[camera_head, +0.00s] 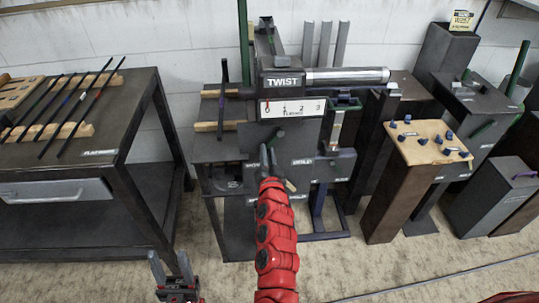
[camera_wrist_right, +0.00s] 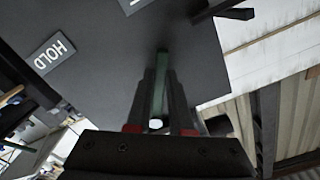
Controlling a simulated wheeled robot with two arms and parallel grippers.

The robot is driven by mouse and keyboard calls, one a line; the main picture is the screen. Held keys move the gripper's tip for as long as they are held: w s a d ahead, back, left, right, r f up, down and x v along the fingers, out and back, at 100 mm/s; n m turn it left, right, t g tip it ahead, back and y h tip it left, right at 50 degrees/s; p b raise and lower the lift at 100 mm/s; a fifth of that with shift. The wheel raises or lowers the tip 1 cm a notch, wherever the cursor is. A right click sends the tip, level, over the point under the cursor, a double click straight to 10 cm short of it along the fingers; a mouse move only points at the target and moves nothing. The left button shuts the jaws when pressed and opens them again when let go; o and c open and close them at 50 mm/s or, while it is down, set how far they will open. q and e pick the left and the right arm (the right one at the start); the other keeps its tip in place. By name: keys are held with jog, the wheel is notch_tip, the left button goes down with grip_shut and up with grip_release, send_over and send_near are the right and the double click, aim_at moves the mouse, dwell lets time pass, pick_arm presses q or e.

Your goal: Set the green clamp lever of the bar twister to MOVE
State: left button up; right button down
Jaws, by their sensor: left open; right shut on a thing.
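The bar twister (camera_head: 282,82) is the dark machine in the middle of the head view, with a TWIST sign and a numbered white scale. My right gripper (camera_head: 268,155) reaches its front panel below the scale. In the right wrist view, my right gripper (camera_wrist_right: 160,80) is shut on the green clamp lever (camera_wrist_right: 160,92), which stands between its fingers. A HOLD label (camera_wrist_right: 54,53) is on the panel to the left of the lever. Another label at the top edge is cut off and unreadable. My left gripper (camera_head: 171,270) is open and empty, low over the floor.
A dark table (camera_head: 140,120) with several thin bars on wooden rests stands at the left. A post with a wooden top (camera_head: 428,150) and several blue pieces stands right of the machine. Dark bins (camera_head: 492,195) are at the far right. The front floor (camera_head: 370,270) is clear.

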jog(key=shift+a+m, duration=0.2)
jog(key=shift+m, duration=0.1)
jog(key=c, duration=0.8)
grip_release()
jog(key=shift+r, duration=0.1)
jog(key=shift+s, duration=0.1)
jog(key=s, duration=1.7)
jog(key=shift+s+p, duration=0.15)
jog(key=shift+p, duration=0.15)
